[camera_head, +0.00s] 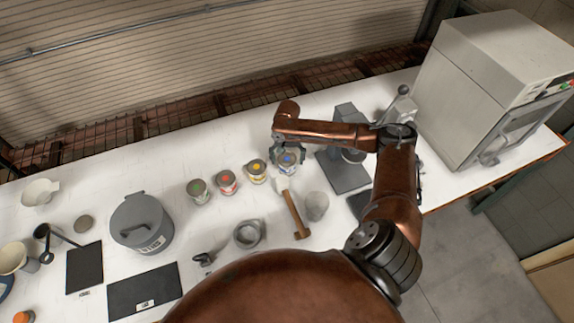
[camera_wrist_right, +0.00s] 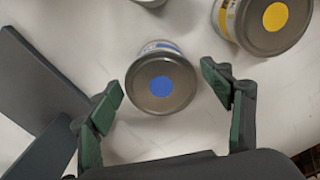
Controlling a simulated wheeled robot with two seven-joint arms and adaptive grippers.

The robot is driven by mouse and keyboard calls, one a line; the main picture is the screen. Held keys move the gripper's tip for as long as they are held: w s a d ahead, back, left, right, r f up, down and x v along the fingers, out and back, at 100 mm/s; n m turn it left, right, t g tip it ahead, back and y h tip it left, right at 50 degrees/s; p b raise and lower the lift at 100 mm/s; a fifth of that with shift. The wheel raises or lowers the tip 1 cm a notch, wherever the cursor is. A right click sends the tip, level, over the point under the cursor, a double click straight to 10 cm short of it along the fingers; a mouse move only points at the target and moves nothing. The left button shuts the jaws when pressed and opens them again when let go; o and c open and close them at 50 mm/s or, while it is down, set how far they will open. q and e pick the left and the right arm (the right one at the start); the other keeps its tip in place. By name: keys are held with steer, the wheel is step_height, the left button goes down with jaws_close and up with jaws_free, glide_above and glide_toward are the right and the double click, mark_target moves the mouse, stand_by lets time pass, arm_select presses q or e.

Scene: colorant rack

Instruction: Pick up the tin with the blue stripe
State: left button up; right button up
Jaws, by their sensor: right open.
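The tin with the blue stripe (camera_head: 287,162) stands upright on the white table, at the right end of a row of tins. In the right wrist view its grey lid with a blue dot (camera_wrist_right: 161,86) shows from above, with a bit of the blue stripe at its upper edge. My right gripper (camera_head: 289,154) is open at this tin. In the right wrist view its fingers (camera_wrist_right: 162,88) stand on either side of the tin with gaps, and the tin is not held. My left gripper is not in view.
A hammer (camera_head: 295,214) and a grey cup (camera_head: 316,205) lie in front. A dark grey device (camera_head: 345,172) stands to the right.

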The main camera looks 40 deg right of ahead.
steer(key=shift+f+p, duration=0.3)
steer(key=shift+f, duration=1.9)
steer(key=shift+c, duration=0.2)
steer(key=c, duration=1.4)
